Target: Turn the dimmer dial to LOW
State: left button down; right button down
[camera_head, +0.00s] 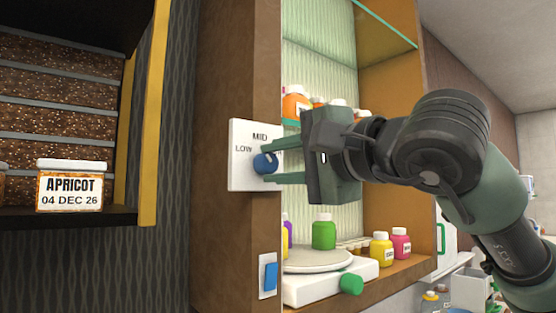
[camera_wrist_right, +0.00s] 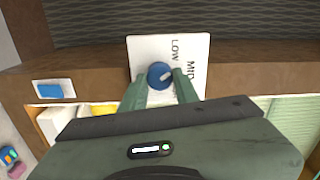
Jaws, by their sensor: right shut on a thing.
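The dimmer dial is a round blue knob (camera_head: 264,163) on a white plate (camera_head: 240,174) fixed to the brown wooden post. The plate reads MID above the knob and LOW to its left; its right side is partly hidden by my gripper. My right gripper (camera_head: 270,162) is shut on the knob, one finger on each side. The wrist view shows the knob (camera_wrist_right: 159,75) between the fingertips. Its pale mark there points right and slightly up, roughly towards MID. My left gripper is not in view.
A blue rocker switch (camera_head: 270,277) sits lower on the post. Right of the post, an open cabinet holds bottles, a green jar (camera_head: 324,232) and a white scale (camera_head: 330,285) with a green knob. A jar labelled APRICOT (camera_head: 71,187) stands on the left shelf.

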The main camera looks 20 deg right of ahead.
jog(key=shift+n+p, duration=0.35)
jog(key=shift+n, duration=1.95)
jog(key=c, duration=1.1)
grip_release()
jog(key=shift+o, duration=0.2)
jog(key=b+v, duration=0.2)
jog(key=v, duration=0.5)
jog(key=shift+s+b, duration=0.3)
jog(key=shift+s, duration=0.1)
jog(key=shift+d, duration=0.1)
